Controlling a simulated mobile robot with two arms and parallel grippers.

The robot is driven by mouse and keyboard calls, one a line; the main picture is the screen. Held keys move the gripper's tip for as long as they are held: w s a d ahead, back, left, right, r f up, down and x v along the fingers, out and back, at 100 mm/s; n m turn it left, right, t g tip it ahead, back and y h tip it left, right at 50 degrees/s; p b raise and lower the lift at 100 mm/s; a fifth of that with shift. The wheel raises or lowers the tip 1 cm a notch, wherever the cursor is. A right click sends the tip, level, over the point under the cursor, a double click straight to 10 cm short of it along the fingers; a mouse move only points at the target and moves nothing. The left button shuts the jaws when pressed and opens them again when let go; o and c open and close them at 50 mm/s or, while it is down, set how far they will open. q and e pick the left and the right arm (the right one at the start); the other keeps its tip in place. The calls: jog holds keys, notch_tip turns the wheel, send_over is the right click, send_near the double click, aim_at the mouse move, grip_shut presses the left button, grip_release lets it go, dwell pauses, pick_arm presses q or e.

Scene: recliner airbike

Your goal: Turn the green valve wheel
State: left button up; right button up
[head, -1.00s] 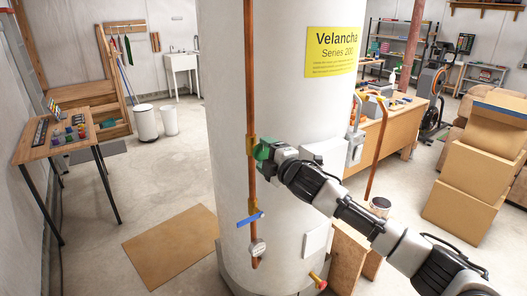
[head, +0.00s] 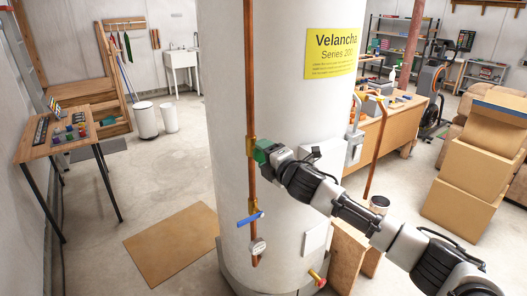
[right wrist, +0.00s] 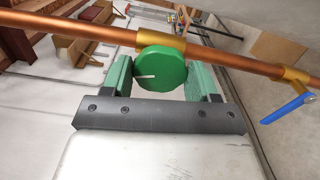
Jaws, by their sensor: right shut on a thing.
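The green valve wheel (right wrist: 165,62) is a round disc with a white mark on its face, mounted on a brass fitting of the vertical copper pipe (head: 250,90). My right gripper (right wrist: 161,78) has its green-padded fingers on either side of the wheel and is shut on it. In the head view my right gripper (head: 266,151) reaches the pipe from the right and largely hides the wheel. My left gripper is not in view.
A large white tank (head: 290,100) with a yellow label stands behind the pipe. Cardboard boxes (head: 465,180) stand at right, and open floor lies at left.

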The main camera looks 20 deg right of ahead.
jog(key=n+p, duration=0.3)
jog(key=n, duration=0.7)
jog(key=shift+f+p, duration=0.1)
jog(key=shift+p, duration=0.25)
